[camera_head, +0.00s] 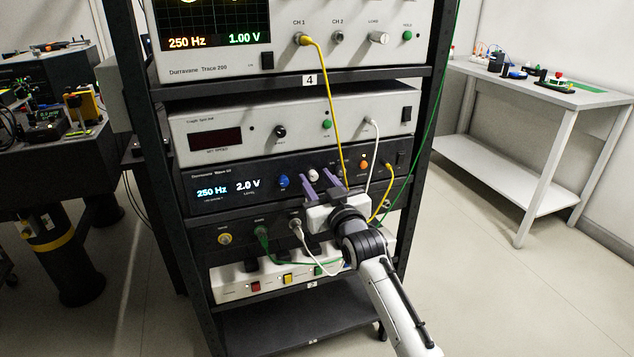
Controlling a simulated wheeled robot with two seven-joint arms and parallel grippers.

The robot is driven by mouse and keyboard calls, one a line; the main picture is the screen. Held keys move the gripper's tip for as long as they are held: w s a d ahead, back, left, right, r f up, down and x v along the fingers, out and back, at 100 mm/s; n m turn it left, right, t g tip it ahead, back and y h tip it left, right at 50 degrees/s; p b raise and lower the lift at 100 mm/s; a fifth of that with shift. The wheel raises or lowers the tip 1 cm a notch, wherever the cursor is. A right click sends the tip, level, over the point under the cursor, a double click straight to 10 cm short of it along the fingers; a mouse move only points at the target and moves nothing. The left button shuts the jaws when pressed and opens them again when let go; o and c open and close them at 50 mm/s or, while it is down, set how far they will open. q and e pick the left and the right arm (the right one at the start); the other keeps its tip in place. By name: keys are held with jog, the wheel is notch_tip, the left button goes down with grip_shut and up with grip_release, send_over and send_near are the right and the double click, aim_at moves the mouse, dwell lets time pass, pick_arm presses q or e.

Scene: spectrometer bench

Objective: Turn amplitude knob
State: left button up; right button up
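The black function generator (215,169) sits in the rack, its display reading 250 Hz and 2.0 V level. On its front are a blue knob (284,181) and a white knob (313,175); the labels under them are too small to read, so I cannot tell by label which is amplitude. My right gripper (316,179) has its two purple fingers apart, pointing at the panel. The white knob shows between the fingertips; I cannot tell whether they touch it. My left gripper is not in view.
A yellow cable (329,90) hangs from the oscilloscope (225,66) down close behind my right gripper. A white cable (374,155) and another yellow cable (384,197) run just right of it. A white table (540,91) stands at the right; open floor lies before it.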

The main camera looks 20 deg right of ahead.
grip_shut()
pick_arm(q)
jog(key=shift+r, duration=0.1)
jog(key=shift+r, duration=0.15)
